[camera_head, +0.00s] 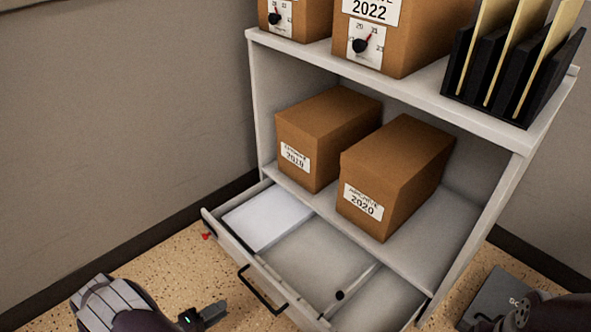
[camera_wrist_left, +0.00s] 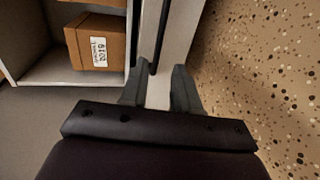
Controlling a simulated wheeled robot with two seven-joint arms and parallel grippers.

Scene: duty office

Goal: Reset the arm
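My left gripper (camera_head: 205,313) is low at the left of the head view, above the speckled floor and apart from the drawer handle (camera_head: 262,290). In the left wrist view its two dark fingers (camera_wrist_left: 158,88) stand apart, and a pale strip of the furniture shows between them. I see nothing held there. My right arm (camera_head: 545,312) shows as a dark shape at the lower right corner of the head view. Its fingertips cannot be made out clearly.
A grey cabinet (camera_head: 290,47) has an open drawer (camera_head: 228,236) holding white paper (camera_head: 268,217). Brown archive boxes (camera_head: 395,178) stand on its shelf and top, with a black file rack (camera_head: 513,62). A dark flat object (camera_head: 497,297) lies at the lower right.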

